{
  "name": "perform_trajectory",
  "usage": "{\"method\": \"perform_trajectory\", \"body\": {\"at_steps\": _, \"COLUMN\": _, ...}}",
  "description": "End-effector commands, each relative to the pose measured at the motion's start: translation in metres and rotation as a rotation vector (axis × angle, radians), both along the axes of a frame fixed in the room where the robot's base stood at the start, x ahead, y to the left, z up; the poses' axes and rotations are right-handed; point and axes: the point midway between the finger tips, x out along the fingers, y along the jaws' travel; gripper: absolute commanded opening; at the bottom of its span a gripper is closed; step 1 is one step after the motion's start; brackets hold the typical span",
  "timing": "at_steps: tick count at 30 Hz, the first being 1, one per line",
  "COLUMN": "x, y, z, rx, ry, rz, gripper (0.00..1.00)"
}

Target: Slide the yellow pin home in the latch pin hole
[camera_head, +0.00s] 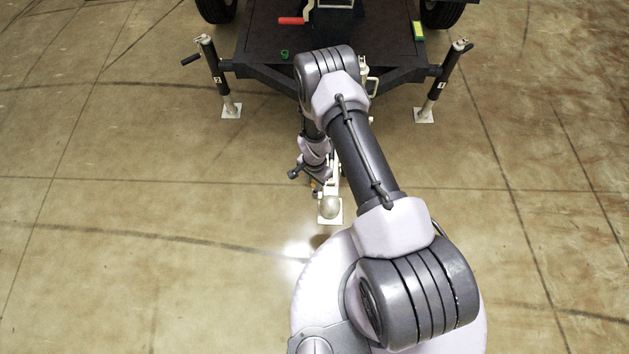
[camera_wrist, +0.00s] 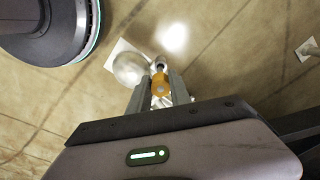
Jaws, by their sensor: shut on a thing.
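The yellow pin (camera_wrist: 160,84) shows as a small orange-yellow piece between the two fingers of my gripper (camera_wrist: 160,78), which is shut on it. Just beside it in the wrist view is the pale rounded coupler head (camera_wrist: 129,67) at the front of the trailer tongue. The coupler head also shows in the head view (camera_head: 330,207). The latch pin hole cannot be made out, and I cannot tell whether the pin's tip is in it. In the head view my arm covers much of the tongue and the gripper is small beside it.
A dark trailer deck (camera_head: 262,40) lies behind, with a red-handled crank (camera_head: 292,20), a green ring (camera_head: 284,54) and a yellow-green block (camera_head: 418,31). Outrigger jacks stand at left (camera_head: 217,75) and right (camera_head: 443,80). The floor (camera_head: 120,230) around the tongue is clear.

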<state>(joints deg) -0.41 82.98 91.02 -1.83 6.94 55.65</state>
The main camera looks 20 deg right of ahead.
Motion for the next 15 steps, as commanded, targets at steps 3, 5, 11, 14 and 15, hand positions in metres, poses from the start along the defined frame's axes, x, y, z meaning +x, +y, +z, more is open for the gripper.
{"method": "perform_trajectory", "body": {"at_steps": 3, "x": 0.0001, "y": 0.0001, "z": -0.0001, "rx": 0.000, "ry": 0.000, "rz": 0.000, "gripper": 0.00}}
{"method": "perform_trajectory", "body": {"at_steps": 5, "x": 0.0001, "y": 0.0000, "z": 0.0000, "rx": 0.000, "ry": 0.000, "rz": 0.000, "gripper": 0.00}}
{"method": "perform_trajectory", "body": {"at_steps": 11, "x": 0.0004, "y": 0.0000, "z": -0.0024, "rx": 0.000, "ry": 0.000, "rz": 0.000, "gripper": 0.00}}
{"method": "perform_trajectory", "body": {"at_steps": 14, "x": 0.0004, "y": 0.0000, "z": -0.0052, "rx": 0.000, "ry": 0.000, "rz": 0.000, "gripper": 0.00}}
{"method": "perform_trajectory", "body": {"at_steps": 15, "x": 0.0004, "y": 0.0000, "z": -0.0063, "rx": 0.001, "ry": -0.001, "rz": 0.000, "gripper": 0.00}}
